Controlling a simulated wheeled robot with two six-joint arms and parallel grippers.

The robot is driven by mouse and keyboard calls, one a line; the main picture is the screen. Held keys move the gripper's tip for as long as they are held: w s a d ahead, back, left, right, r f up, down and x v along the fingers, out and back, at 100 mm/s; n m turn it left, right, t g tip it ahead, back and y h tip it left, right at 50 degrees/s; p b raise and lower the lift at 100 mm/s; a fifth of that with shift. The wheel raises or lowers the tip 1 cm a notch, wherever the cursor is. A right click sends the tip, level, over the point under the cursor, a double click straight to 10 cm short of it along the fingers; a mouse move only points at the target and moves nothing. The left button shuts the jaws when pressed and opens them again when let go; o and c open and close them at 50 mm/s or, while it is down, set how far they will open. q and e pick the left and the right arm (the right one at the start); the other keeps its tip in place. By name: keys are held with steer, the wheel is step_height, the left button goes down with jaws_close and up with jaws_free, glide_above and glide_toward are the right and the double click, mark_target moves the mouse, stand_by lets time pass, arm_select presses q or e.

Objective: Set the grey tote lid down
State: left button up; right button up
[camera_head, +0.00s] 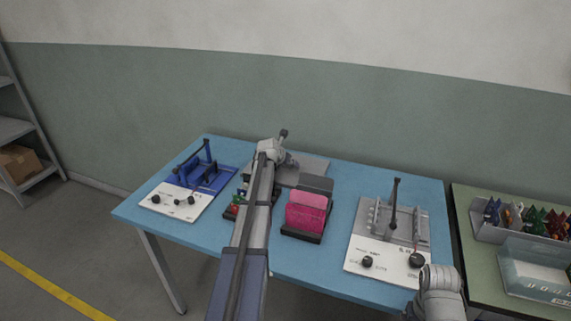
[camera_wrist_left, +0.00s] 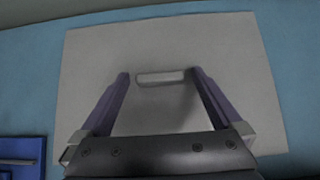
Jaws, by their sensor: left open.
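The grey tote lid (camera_head: 314,165) lies flat at the back middle of the blue table, partly hidden by my left arm. In the left wrist view the lid (camera_wrist_left: 235,60) is a broad plain grey sheet with a short pale raised handle (camera_wrist_left: 160,77) near its middle. My left gripper (camera_wrist_left: 159,74) is open above the lid, one finger on each side of the handle, with a gap showing at both ends. In the head view its fingers are hidden behind my wrist. Only part of my right arm shows at the lower right; its gripper cannot be seen.
A pink item in a dark holder (camera_head: 306,211) stands in front of the lid. A blue fixture (camera_head: 203,174) with a white panel is on the left, a grey fixture (camera_head: 392,222) on the right. Bins of coloured parts (camera_head: 530,222) stand on a green table at the far right.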

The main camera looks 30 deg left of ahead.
arm_select(q)
steer(key=shift+r, duration=0.2)
steer(key=shift+s+r+p, duration=0.2)
steer(key=shift+r+p, duration=0.05)
steer(key=shift+p, duration=0.2)
steer(key=p+v, duration=0.8)
steer(key=v, duration=0.3)
steer(key=shift+s+r, duration=0.15)
steer(key=shift+r, duration=0.05)
